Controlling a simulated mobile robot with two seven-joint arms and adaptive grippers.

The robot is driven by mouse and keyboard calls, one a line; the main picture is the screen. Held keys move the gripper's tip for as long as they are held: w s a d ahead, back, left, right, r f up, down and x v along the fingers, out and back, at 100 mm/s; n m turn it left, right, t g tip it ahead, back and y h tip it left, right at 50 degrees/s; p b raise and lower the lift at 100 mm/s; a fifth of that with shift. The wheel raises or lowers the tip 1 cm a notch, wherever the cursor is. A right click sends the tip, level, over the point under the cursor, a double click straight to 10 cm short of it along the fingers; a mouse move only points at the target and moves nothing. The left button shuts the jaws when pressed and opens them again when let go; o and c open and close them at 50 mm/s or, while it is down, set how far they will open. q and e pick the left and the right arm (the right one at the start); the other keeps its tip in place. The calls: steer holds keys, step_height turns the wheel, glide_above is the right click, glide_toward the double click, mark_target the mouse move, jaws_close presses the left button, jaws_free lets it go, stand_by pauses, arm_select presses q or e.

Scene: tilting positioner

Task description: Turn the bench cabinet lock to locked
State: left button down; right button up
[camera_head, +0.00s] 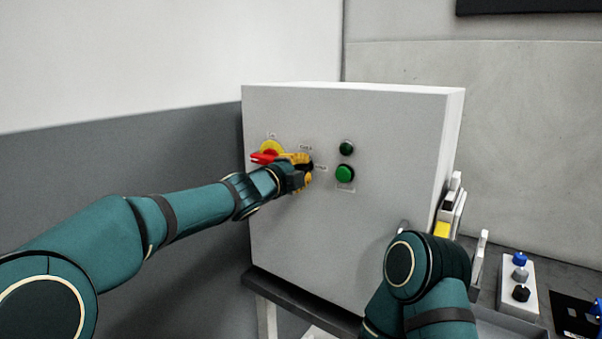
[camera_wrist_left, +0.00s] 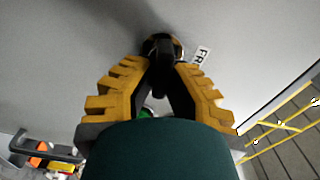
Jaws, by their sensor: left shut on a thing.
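The grey cabinet (camera_head: 290,235) stands on a bench, its front face toward me. My left gripper (camera_head: 306,172), with yellow and black fingers, is at the front face, left of the green buttons. In the left wrist view my left gripper (camera_wrist_left: 160,82) is shut on the black lock knob (camera_wrist_left: 161,50), which has a round base with a metallic rim. A label reading "FR" (camera_wrist_left: 202,55) sits beside the knob; the rest of it is cut off. In the head view the gripper covers most of the knob, so I cannot tell its angle. My right gripper is not in view.
A red switch handle (camera_head: 264,157) on a yellow disc is close left of my left gripper. A control box with coloured knobs (camera_head: 520,275) stands right of the cabinet.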

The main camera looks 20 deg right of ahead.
arm_select(q)
steer(key=shift+m+b, duration=0.3)
steer(key=shift+m, duration=0.6)
steer(key=c, duration=1)
jaws_free()
steer(key=shift+f, duration=0.1)
steer(key=v, duration=1.2)
